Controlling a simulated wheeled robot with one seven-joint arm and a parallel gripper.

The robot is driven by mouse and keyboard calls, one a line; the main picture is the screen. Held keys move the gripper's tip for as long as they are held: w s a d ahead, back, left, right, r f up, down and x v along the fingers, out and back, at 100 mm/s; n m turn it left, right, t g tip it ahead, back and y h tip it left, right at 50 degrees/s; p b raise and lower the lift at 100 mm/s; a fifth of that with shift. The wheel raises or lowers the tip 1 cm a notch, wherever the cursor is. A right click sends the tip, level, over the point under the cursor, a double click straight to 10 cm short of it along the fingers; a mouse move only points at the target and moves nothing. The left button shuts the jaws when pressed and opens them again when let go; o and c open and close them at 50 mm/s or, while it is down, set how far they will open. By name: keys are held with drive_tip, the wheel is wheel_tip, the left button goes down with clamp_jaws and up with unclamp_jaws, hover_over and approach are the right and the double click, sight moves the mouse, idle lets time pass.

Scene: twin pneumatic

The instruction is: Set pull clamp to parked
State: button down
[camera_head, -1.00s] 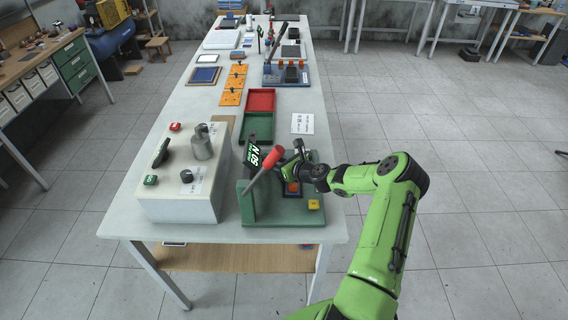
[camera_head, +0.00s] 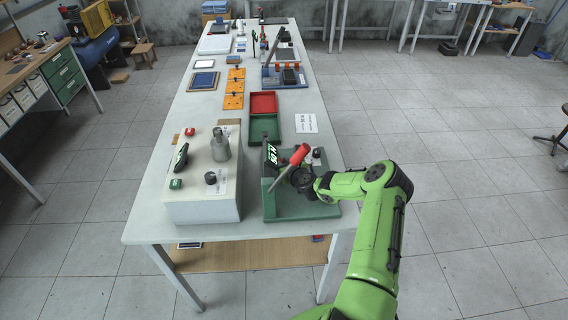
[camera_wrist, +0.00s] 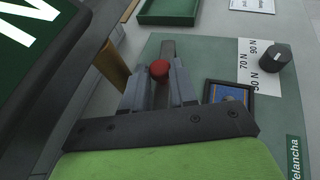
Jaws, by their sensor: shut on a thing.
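My gripper (camera_head: 303,178) is low over the fixture, beside the handle in the head view. In the wrist view my gripper (camera_wrist: 160,92) has its grey fingers close around a round red end (camera_wrist: 160,69), which appears to be the handle. A dark bar (camera_wrist: 168,49) runs beyond it. A display (camera_head: 272,157) with green face stands at the left.
A dial with black knob (camera_wrist: 275,57) and force marks lies right of the fingers. A small blue framed plate (camera_wrist: 229,96) is nearer. A white box (camera_head: 201,189) with a metal cylinder stands to the left; red (camera_head: 264,103) and green (camera_head: 265,128) trays lie behind.

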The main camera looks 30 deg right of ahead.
drive_tip(key=c, duration=0.9)
unclamp_jaws()
drive_tip(key=shift+w, duration=0.1)
drive_tip(key=b+v, duration=0.1)
drive_tip(key=v, duration=1.5)
drive_tip(key=shift+f, duration=0.1)
drive_tip(key=shift+c, duration=0.6)
